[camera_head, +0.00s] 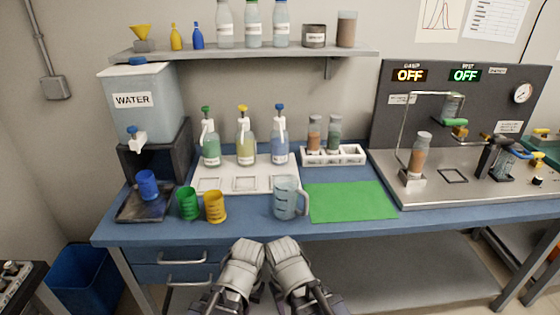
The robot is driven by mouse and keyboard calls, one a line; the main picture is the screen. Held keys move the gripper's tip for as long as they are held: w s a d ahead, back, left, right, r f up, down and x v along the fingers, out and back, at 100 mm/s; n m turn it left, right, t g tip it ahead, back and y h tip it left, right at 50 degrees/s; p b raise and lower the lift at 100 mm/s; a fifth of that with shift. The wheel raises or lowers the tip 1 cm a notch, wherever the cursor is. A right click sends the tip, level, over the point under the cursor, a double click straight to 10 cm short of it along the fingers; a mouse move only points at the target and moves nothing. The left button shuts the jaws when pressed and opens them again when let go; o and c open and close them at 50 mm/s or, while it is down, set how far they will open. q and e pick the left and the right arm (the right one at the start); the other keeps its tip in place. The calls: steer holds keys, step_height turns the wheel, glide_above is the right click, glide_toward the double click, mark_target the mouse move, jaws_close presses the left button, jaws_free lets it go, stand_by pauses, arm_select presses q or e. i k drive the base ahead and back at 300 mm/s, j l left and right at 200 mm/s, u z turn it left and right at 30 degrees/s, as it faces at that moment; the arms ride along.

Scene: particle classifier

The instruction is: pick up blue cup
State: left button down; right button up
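The blue cup (148,185) stands on the dark drip tray (133,209) below the water dispenser's tap, at the left end of the bench. My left gripper (249,247) and my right gripper (283,245) are side by side at the bench's front edge, low in the middle of the view. Both are well to the right of the blue cup and apart from it. I see them from behind, so their finger opening is hard to make out. Nothing is visibly held.
A green cup (188,203) and a yellow cup (215,207) stand just right of the drip tray. A clear pitcher (286,197) is by a green mat (350,203). The water tank (145,105) overhangs behind the blue cup. Several bottles stand on a white tray (270,183).

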mark_target(146, 183)
steer(key=l+u, duration=0.1)
steer(key=u, duration=0.3)
steer(key=i+l+u, duration=0.1)
steer(key=u, duration=0.3)
steer(key=l+u, duration=0.15)
steer(key=u, duration=0.25)
